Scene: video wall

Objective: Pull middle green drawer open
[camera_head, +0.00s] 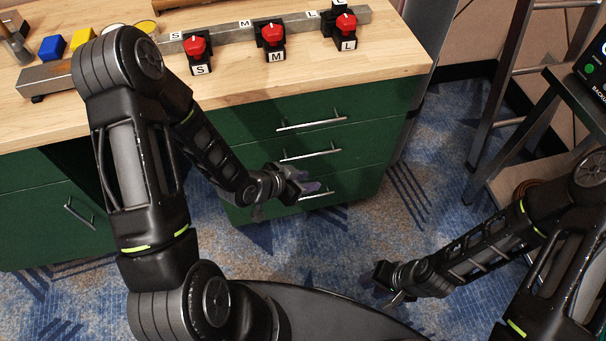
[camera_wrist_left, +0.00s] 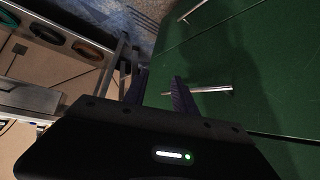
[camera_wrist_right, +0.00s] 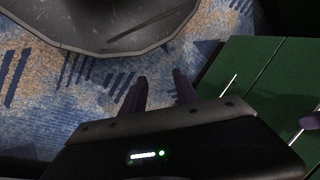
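The green drawer unit (camera_head: 365,150) under the table has three stacked drawers with silver bar handles, all looking closed. The middle handle (camera_head: 312,155) is in plain view in the head view. My left gripper (camera_head: 304,182) is open in front of the drawers, below the middle handle in the picture and partly covering the bottom handle (camera_head: 318,192). In the left wrist view, a handle, seemingly the middle one (camera_wrist_left: 212,90), runs behind one finger; its end shows between the fingers. I cannot tell whether they touch. My right gripper (camera_wrist_right: 162,82) is open and empty above the carpet.
A ladder (camera_head: 490,110) and a stand with a screen (camera_head: 592,68) are at right. Carpet (camera_head: 400,220) before the drawers is clear.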

